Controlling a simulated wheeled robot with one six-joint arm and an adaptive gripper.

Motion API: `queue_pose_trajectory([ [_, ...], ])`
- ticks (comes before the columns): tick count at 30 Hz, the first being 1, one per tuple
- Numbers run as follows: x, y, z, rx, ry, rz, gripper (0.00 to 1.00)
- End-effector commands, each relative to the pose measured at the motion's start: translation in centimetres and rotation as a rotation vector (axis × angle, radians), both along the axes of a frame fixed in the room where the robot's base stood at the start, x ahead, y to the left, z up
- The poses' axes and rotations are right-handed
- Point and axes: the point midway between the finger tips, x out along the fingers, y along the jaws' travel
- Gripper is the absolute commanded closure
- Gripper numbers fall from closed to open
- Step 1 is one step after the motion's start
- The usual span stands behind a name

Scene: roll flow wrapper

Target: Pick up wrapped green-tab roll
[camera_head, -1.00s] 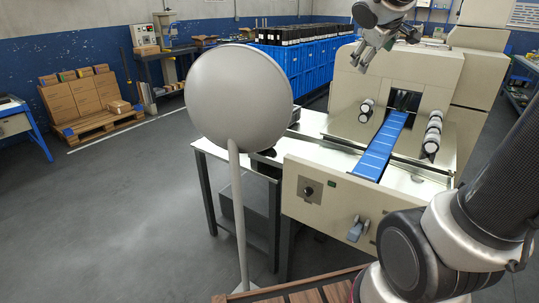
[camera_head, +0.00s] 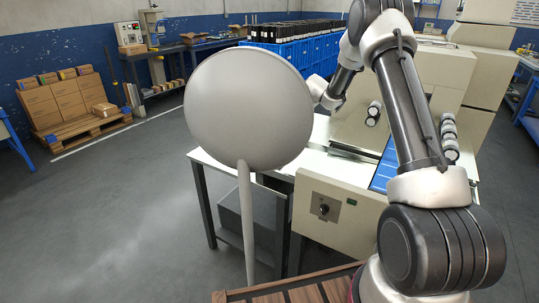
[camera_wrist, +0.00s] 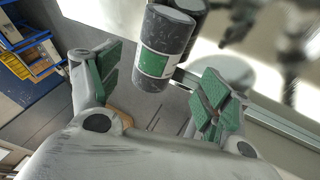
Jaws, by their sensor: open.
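A dark grey roll with a green and white label band (camera_wrist: 155,62) stands out in the wrist view, ahead of and between my fingers. I take it to be the wrapped green-tab roll. A second dark cylinder (camera_wrist: 190,6) is partly visible just behind it. My gripper (camera_wrist: 160,80) is open, with its green-padded fingers apart on either side of the roll's lower end and nothing visibly clamped. I cannot tell the remaining depth gap. In the head view, the gripper and this roll are hidden behind the round grey disc.
The grey disc on a pole (camera_head: 248,110) stands in front of the white table (camera_head: 205,157). The cream wrapping machine (camera_head: 335,205) with its blue conveyor (camera_head: 384,172) lies to the right, partly behind my arm. Blue crates (camera_head: 285,62) stand behind. A pale metal edge (camera_wrist: 260,115) runs beside the right finger.

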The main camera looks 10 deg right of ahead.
Motion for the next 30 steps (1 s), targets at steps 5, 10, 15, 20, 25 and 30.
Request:
queue_pose_trajectory([
  [5,0.3,1.0,-1.6,-0.001,-0.001,0.0,0.22],
  [10,0.9,1.9,-3.7,0.001,0.002,-0.001,0.22],
  [15,1.2,3.1,-5.5,0.0,-0.002,-0.001,0.22],
  [20,1.3,3.1,-5.5,0.0,-0.004,-0.002,0.22],
  [25,1.3,3.1,-5.5,0.0,-0.003,-0.003,0.43],
  [30,1.3,3.1,-5.5,0.0,-0.003,-0.003,0.74],
])
